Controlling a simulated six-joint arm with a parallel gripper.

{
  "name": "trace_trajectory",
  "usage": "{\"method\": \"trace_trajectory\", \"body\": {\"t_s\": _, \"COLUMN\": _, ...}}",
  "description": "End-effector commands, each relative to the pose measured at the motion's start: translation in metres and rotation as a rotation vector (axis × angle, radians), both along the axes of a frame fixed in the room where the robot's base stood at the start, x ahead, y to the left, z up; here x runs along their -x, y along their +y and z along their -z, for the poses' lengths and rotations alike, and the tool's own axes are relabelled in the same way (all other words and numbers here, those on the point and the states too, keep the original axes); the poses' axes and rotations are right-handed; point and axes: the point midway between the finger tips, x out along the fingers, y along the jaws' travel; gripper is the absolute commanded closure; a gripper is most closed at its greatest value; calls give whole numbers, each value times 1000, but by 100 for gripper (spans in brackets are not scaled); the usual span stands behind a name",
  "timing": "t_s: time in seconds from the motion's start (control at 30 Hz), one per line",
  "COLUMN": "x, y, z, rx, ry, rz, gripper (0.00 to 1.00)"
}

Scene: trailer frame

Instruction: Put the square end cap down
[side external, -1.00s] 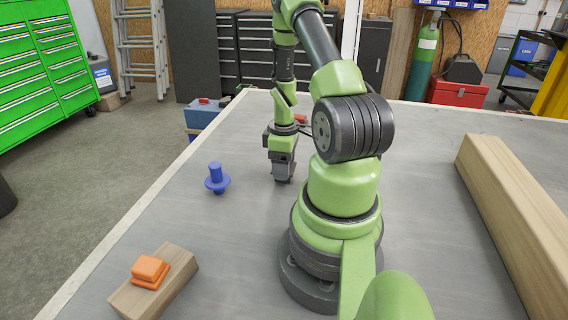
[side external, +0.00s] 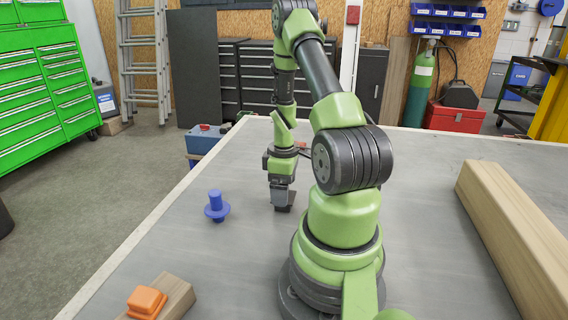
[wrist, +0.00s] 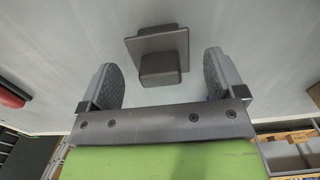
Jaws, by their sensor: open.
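The square end cap (wrist: 161,65), a dark grey square plate with a smaller square block on it, shows in the wrist view against the grey table top (wrist: 55,50). My gripper (wrist: 158,68) is open, with one finger on each side of the cap and a clear gap to both. The cap lies between and partly beyond the fingertips. In the side view my gripper (side external: 283,207) points down low over the table, and the cap cannot be made out clearly from the dark fingers there.
A blue flanged plug (side external: 217,206) stands left of my gripper. An orange square piece (side external: 147,301) sits on a wooden block (side external: 178,297) at front left. A long wooden beam (side external: 515,240) lies at the right. A red object (side external: 302,146) is behind my gripper.

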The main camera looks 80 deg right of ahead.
Motion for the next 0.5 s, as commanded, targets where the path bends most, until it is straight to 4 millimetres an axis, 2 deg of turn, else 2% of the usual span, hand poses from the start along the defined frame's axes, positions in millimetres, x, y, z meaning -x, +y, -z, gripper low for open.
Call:
{"method": "trace_trajectory", "body": {"t_s": 0.3, "x": 0, "y": -1, "z": -65, "rx": 7, "ry": -4, "rz": 0, "gripper": 11}}
{"method": "trace_trajectory", "body": {"t_s": 0.5, "x": 0, "y": 0, "z": -94, "rx": 5, "ry": -3, "rz": -1, "gripper": 11}}
